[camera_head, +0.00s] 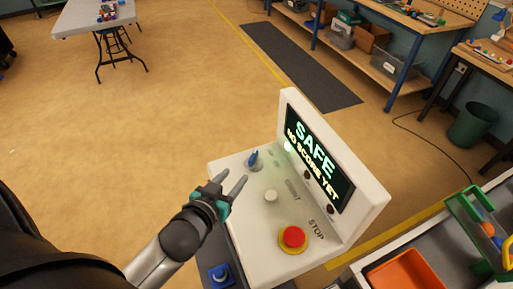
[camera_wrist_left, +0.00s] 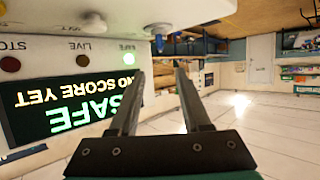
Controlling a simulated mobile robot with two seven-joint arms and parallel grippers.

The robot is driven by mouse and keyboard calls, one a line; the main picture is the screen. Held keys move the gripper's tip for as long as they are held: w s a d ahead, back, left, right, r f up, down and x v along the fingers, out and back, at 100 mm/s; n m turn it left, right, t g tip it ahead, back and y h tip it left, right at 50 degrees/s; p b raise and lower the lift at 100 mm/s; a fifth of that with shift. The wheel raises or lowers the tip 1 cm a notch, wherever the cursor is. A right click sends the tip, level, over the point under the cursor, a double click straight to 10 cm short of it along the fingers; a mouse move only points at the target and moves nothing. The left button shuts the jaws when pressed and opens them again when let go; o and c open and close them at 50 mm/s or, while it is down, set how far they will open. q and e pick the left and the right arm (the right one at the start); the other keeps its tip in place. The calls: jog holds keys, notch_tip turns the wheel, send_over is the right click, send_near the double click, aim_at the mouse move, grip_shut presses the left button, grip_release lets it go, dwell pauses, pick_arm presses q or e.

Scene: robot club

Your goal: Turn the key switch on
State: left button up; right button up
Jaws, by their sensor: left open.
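The blue key switch (camera_head: 254,158) stands on the top of a white control console (camera_head: 232,170), near its far left corner. It also shows in the left wrist view (camera_wrist_left: 160,38), hanging from the upside-down console top. My left gripper (camera_head: 234,176) is open and empty, just in front of the key and apart from it. In the left wrist view, its fingers (camera_wrist_left: 158,68) point toward the key with a gap between them. The console screen (camera_head: 315,160) reads "SAFE" and "NO SCORE YET", and a green lamp is lit. My right gripper is not in view.
A pale round knob (camera_head: 271,196) and a red stop button (camera_head: 292,237) sit on the console top. The upright screen panel stands to the right of the key. A blue item (camera_head: 221,275) lies below the console. Open floor lies beyond to the left.

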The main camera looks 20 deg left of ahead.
aim_at(253, 156)
pick_arm(q)
jog(key=x, duration=0.3)
jog(key=shift+w, duration=0.2)
jog(key=b+x, duration=0.1)
jog(key=x, duration=0.8)
jog(key=shift+x, duration=0.95)
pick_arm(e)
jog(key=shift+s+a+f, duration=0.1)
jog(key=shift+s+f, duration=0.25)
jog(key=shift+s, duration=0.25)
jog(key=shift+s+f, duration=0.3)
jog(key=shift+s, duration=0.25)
pick_arm(q)
grip_shut()
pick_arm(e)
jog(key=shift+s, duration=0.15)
pick_arm(q)
jog(key=shift+f, duration=0.1)
